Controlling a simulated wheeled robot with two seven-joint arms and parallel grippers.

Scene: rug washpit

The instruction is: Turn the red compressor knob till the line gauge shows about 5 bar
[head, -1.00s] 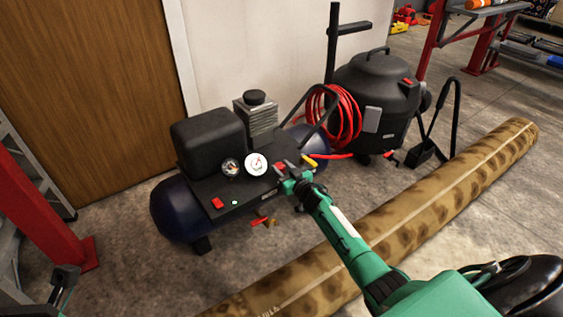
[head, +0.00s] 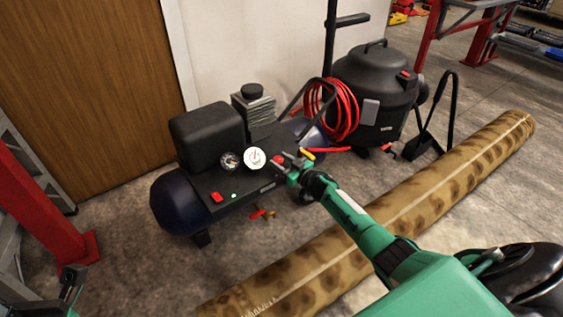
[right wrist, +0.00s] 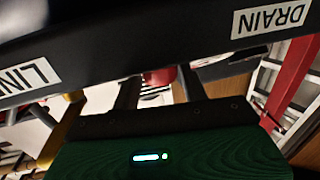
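The black and blue compressor (head: 240,178) stands by the wall. The red compressor knob (head: 278,160) sits on its top panel, right of a white gauge (head: 255,158) whose red needle points roughly upward; its numbers are too small to read. A smaller dark gauge (head: 229,161) is beside it. My right gripper (head: 287,163) is at the knob. In the right wrist view the red knob (right wrist: 160,77) sits between the two fingers (right wrist: 158,92), which appear to touch it on both sides. My left gripper (head: 72,283) is partly in view at the lower left; its fingers are unclear.
A yellow-handled part (head: 306,154) is close beside my right gripper. A red hose coil (head: 345,112) and a black vacuum (head: 378,95) stand behind. A rolled rug (head: 400,210) lies across the floor under my right arm. A red post (head: 35,190) is at left.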

